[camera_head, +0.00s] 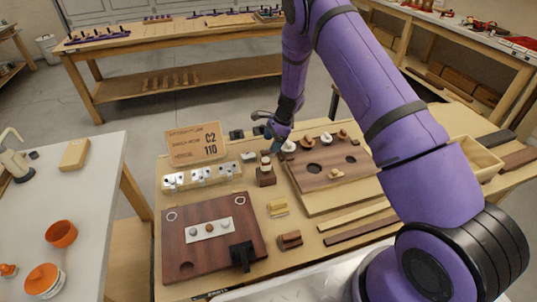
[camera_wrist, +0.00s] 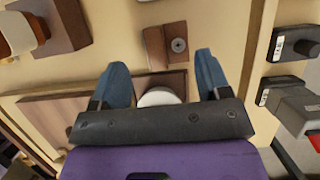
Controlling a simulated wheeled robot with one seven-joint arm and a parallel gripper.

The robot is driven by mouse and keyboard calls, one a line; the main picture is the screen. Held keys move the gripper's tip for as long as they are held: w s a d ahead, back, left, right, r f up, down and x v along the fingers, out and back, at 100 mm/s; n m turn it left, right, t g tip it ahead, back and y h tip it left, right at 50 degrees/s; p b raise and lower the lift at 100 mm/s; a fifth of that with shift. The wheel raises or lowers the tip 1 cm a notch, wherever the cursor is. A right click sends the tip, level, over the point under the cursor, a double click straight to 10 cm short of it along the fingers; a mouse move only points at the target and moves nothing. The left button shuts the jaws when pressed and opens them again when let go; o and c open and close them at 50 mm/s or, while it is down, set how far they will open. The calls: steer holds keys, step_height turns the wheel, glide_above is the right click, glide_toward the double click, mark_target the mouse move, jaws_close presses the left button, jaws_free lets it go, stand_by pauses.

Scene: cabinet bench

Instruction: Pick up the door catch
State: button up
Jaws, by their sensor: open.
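A small brown two-part piece with a round grey metal disc, which looks like the door catch (camera_wrist: 166,46), lies on the bench top in the wrist view. My gripper (camera_wrist: 168,78) is open, with its two blue fingers apart and nothing held between them. The piece lies just beyond the fingertips, roughly centred between them. In the head view my gripper (camera_head: 275,137) is low over the bench, beside the left edge of the wooden board. I cannot make out the catch clearly in the head view.
A white knob (camera_wrist: 158,97) on the board shows between the fingers. A brown block with a knob (camera_head: 265,174) stands close in front of my gripper. Dark hardware pieces (camera_wrist: 288,43) lie to the right in the wrist view. A cardboard sign (camera_head: 197,143) stands behind left.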

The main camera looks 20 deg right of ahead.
mark_target(268, 152)
steer(key=x, duration=0.4)
steer(key=shift+w+d+f, duration=0.1)
steer(key=shift+d+f, duration=0.05)
steer(key=shift+d, duration=0.1)
steer(key=c, duration=0.6)
steer(key=shift+c, duration=0.2)
